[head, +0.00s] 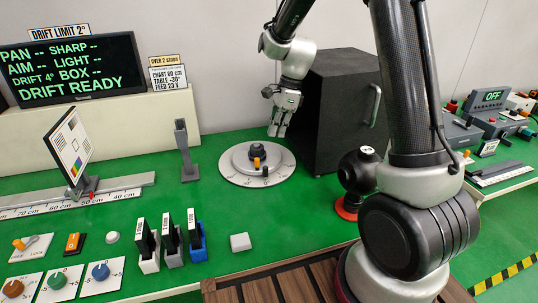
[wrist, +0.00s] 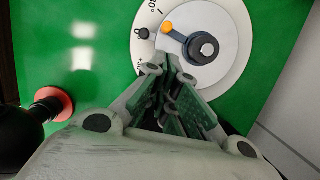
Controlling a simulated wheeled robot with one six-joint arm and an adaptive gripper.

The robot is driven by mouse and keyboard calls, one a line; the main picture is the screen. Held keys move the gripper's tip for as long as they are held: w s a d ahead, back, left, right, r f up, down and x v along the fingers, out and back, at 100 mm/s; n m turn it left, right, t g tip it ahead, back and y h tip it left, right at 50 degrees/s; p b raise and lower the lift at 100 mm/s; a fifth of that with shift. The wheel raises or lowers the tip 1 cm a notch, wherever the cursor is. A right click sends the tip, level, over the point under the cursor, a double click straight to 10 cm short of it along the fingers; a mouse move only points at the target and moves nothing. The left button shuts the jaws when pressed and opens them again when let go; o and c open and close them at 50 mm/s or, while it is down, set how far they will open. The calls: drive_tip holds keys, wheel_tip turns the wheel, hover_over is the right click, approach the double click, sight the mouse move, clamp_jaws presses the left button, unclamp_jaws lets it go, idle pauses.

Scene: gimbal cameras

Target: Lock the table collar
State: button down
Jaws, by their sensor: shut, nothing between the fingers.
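The round table (head: 236,173) is a pale disc with a marked dial rim, lying on the green bench. At its centre is a dark collar (head: 257,149) with an orange-tipped lever (head: 256,162). In the wrist view the collar (wrist: 203,48) surrounds a grey post, and its lever's orange tip (wrist: 167,28) points to the upper left. A small black knob (wrist: 144,33) sits on the dial rim beside that tip. My gripper (head: 278,130) is shut and empty, above the far right side of the table. Its fingers (wrist: 170,70) hide part of the disc's edge.
A black box (head: 340,105) with a handle stands close behind and right of the table. A grey post (head: 186,150) stands to the left. A black round object on a red base (head: 347,208) is at the front right. Control panels (head: 30,247) line the front left.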

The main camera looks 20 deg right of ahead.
sight(256, 159)
drive_tip(key=x, duration=1)
drive_tip(key=shift+s+a+m, duration=0.1)
drive_tip(key=shift+a+m, duration=0.4)
drive_tip(key=shift+m, duration=0.2)
drive_tip(key=shift+a+t, duration=0.15)
drive_tip(key=shift+t, duration=0.15)
drive_tip(key=shift+a, duration=1)
drive_tip(key=shift+a+m, duration=0.6)
drive_tip(key=shift+m, duration=0.1)
drive_tip(key=shift+w+a, duration=0.25)
drive_tip(key=shift+a, duration=0.2)
